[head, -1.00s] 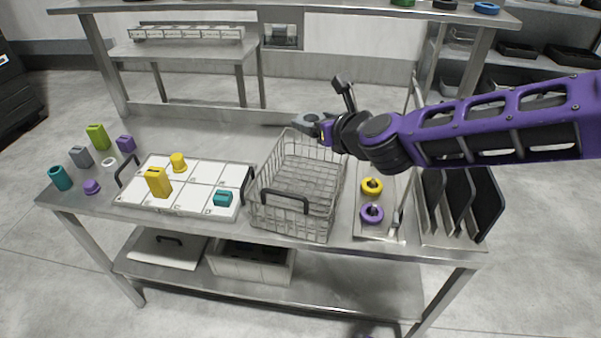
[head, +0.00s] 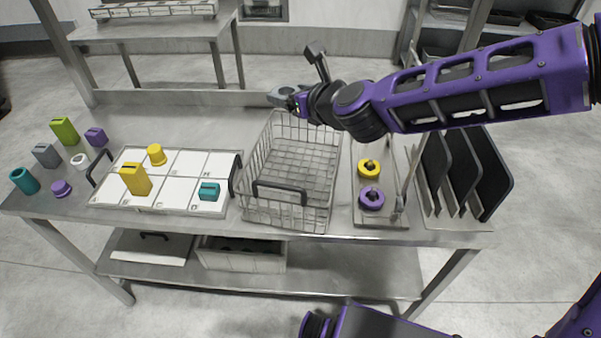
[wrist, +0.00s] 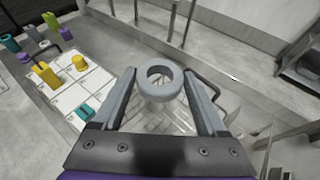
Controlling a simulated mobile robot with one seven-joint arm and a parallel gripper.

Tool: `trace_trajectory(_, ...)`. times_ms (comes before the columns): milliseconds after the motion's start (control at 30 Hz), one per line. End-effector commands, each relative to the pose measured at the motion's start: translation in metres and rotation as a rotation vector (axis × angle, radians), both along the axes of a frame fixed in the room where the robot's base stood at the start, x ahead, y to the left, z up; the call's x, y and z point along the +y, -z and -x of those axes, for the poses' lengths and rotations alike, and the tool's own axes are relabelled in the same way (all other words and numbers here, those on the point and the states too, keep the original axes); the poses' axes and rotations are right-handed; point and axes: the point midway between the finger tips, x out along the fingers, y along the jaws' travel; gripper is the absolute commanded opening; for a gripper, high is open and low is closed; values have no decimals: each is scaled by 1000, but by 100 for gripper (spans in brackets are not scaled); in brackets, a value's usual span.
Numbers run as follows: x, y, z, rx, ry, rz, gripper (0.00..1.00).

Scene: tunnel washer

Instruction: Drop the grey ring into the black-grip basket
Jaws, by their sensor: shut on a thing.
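The grey ring (wrist: 160,93) is held between the fingertips of my gripper (wrist: 160,77), with its hole facing up in the wrist view. In the head view the grey ring (head: 276,97) and my gripper (head: 290,98) appear at the far end of the wire basket (head: 285,214), above its rim. The basket has a black grip (head: 280,190) on its near side and another dark grip (wrist: 206,84) shows in the wrist view. The basket's mesh floor looks empty. In the wrist view the basket lies below my gripper, partly hidden by the fingers and ring.
Left of the basket stands a white gridded tray (head: 180,190) with yellow and teal pieces. Right of it a shallow tray holds a yellow ring (head: 369,168) and a purple ring (head: 371,198) near a rack of dark upright panels (head: 490,180). Several coloured pieces stand far left.

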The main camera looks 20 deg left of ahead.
Motion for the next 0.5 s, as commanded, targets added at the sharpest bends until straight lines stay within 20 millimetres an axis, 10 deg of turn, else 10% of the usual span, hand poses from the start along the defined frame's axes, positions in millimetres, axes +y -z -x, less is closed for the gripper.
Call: trace_trajectory(500, 0, 37, 0, -1, 0, 1, 21)
